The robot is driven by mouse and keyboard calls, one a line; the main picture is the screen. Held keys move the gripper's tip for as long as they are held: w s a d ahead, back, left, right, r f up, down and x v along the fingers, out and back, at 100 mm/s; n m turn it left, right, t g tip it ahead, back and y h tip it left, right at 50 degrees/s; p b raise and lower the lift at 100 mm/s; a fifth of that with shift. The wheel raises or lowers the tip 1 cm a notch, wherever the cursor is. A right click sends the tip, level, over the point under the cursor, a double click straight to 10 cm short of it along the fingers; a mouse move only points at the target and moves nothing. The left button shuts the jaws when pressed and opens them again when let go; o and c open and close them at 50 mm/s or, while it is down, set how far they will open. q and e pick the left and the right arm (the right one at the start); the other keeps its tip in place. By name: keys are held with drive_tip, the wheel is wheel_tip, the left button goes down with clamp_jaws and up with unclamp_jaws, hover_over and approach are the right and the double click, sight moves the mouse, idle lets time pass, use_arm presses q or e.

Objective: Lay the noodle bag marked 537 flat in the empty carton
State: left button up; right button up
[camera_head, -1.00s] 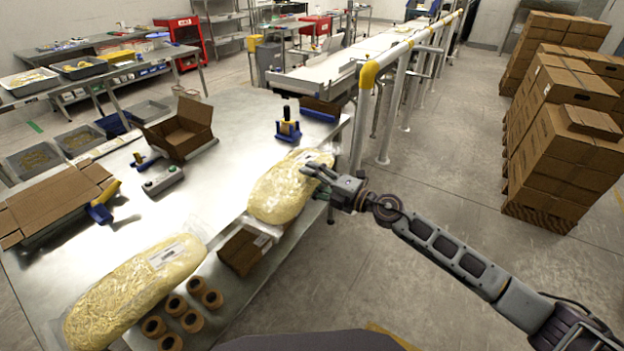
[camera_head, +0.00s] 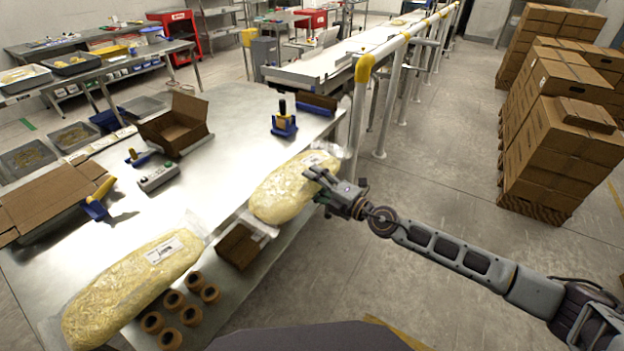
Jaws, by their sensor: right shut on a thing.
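A noodle bag (camera_head: 285,192), clear with pale yellow noodles, lies at the right front edge of the steel table. My right gripper (camera_head: 314,180) is shut on the right end of this bag. A second noodle bag (camera_head: 130,290) with a white label lies at the front left of the table. The labels are too small to read, so I cannot tell which bag is marked 537. An open brown carton (camera_head: 176,128) stands on the table at the back; the part of its inside that shows looks empty. My left gripper is not in view.
Flat cardboard (camera_head: 52,196) and a tape dispenser (camera_head: 97,200) lie at the left. A grey control box (camera_head: 158,178) and a blue tool (camera_head: 284,122) stand on the table. Tape rolls (camera_head: 190,314) sit below the front edge. The table's middle (camera_head: 215,190) is clear.

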drive_tip(key=shift+s+d+f+m+t+h, duration=0.3)
drive_tip(key=shift+d+f+m+t+h, duration=0.1)
drive_tip(key=shift+d+f+h, duration=0.15)
drive_tip(key=shift+s+d+f+m+t+h, duration=0.25)
drive_tip(key=shift+d+f+m+t+h, duration=0.15)
drive_tip(key=shift+f, duration=0.25)
drive_tip(key=shift+s+d+f+m+t+h, duration=0.3)
drive_tip(key=shift+d+f+m+h, duration=0.1)
drive_tip(key=shift+d+f+h, duration=0.15)
